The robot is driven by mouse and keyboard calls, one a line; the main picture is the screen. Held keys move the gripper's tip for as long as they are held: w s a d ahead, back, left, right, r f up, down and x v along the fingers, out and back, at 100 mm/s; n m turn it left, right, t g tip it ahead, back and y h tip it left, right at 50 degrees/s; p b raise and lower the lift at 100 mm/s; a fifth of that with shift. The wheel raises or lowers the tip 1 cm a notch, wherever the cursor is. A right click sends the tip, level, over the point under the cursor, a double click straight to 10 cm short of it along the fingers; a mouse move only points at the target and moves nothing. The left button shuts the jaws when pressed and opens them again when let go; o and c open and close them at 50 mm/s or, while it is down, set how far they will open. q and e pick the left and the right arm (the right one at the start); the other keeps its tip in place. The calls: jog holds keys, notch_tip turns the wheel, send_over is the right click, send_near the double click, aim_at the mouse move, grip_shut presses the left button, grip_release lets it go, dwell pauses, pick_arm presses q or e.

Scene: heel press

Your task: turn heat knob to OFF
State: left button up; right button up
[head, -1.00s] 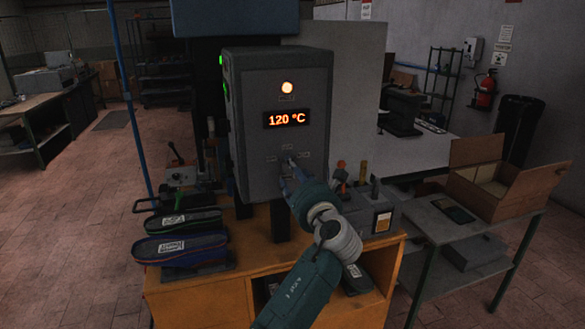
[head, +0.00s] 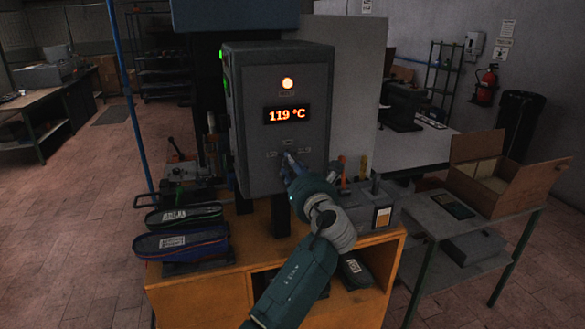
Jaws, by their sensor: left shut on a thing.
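The heat knob (head: 290,158) is on the lower front of the grey control box (head: 255,140), below the display (head: 292,115), which reads 119 °C in orange. The gripper and wrist hide most of the knob's lower side. Small labels surround the knob, too small to read. The right gripper is not in view.
Shoe-shaped pieces (head: 180,241) lie on the orange wooden bench (head: 200,297) left of the box. Tools and a grey holder (head: 372,212) stand to the right. An open cardboard box (head: 505,180) sits on a side table.

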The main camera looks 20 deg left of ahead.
pick_arm(q)
jog(key=shift+f, duration=0.15)
jog(key=shift+f+n+b, duration=0.1)
jog(key=shift+n+b, duration=1.5)
jog(key=shift+n, duration=3.7)
jog(key=shift+d, duration=0.1)
jog(key=o, duration=1.1)
jog(key=shift+o, duration=0.3)
